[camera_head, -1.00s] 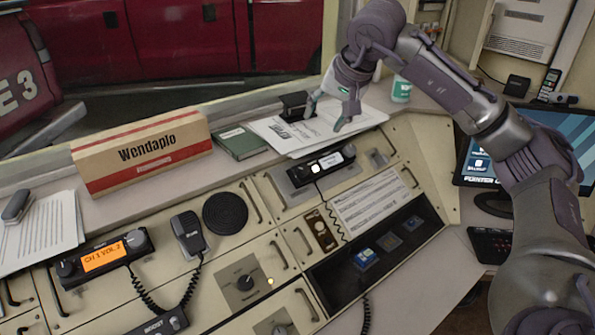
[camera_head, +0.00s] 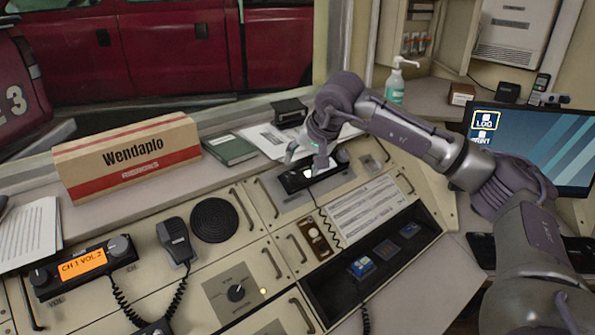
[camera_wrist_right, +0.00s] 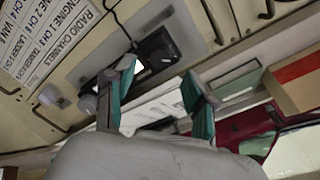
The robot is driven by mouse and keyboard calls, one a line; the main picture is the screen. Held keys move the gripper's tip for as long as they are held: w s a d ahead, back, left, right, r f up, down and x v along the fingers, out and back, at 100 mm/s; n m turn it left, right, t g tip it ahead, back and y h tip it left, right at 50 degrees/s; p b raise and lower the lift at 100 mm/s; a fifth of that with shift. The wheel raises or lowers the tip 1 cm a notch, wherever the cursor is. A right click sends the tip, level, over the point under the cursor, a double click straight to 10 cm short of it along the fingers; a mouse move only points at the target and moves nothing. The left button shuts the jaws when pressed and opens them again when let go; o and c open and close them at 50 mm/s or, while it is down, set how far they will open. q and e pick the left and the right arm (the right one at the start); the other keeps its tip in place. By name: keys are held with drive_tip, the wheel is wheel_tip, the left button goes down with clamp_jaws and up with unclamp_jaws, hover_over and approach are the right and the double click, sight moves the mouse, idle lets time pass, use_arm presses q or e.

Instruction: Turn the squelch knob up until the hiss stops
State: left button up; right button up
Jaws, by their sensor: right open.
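Several knobs are in view, and I cannot read which is the squelch knob. A radio with an orange display (camera_head: 82,266) reading "CH 1 VOL 2" has a knob at each end, the right knob (camera_head: 119,246) being grey. A black pointer knob (camera_head: 236,292) sits on a square plate lower in the console. A second radio (camera_head: 318,173) with a bright white display sits farther right. My right gripper (camera_head: 304,160) is open and empty over this second radio, its fingers partly covering it. In the right wrist view the open fingers (camera_wrist_right: 158,88) frame part of it. My left gripper is out of view.
A handset microphone (camera_head: 175,241) with a coiled cord hangs beside the orange-display radio. A monitor (camera_head: 530,150) stands right, behind my arm.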

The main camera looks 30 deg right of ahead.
sight(296, 173)
drive_tip(key=shift+x, duration=2.35)
clamp_jaws()
